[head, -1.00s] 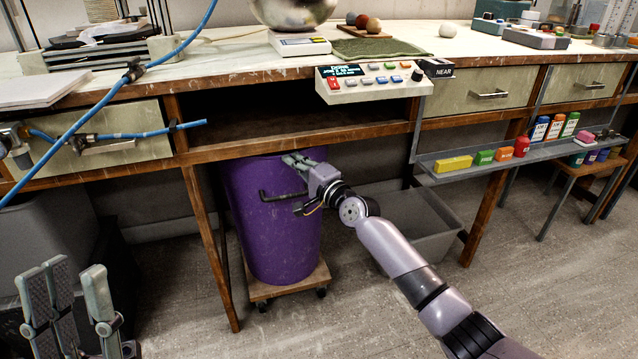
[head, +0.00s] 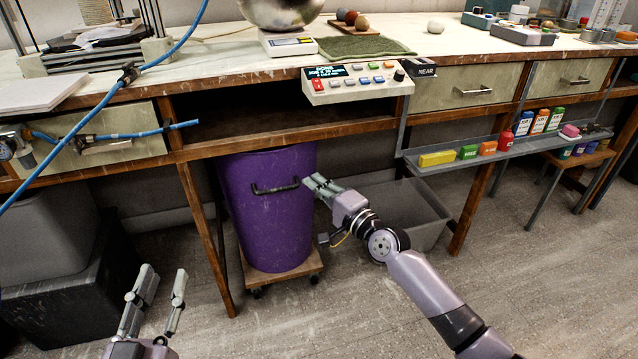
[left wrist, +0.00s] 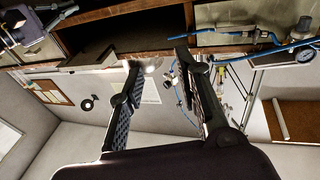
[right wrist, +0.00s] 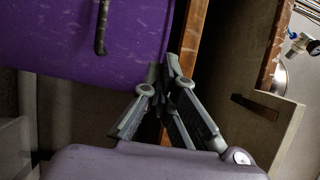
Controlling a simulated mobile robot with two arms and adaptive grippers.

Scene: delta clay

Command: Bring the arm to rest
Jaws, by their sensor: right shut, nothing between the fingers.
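My right gripper (head: 312,182) is shut and empty in the head view, in front of the purple bin's right side and near its dark handle. In the right wrist view its fingertips (right wrist: 168,68) meet with nothing between them, close below the bin wall and a wooden leg in the picture. My left gripper (head: 166,274) is at the lower left of the head view with its fingers apart and nothing between them. The left wrist view also shows its fingers (left wrist: 158,58) spread and empty.
The purple bin (head: 268,222) stands on a wheeled wooden dolly (head: 283,268) under the bench. A grey tub (head: 405,212) is behind my right arm. Open floor lies at the right.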

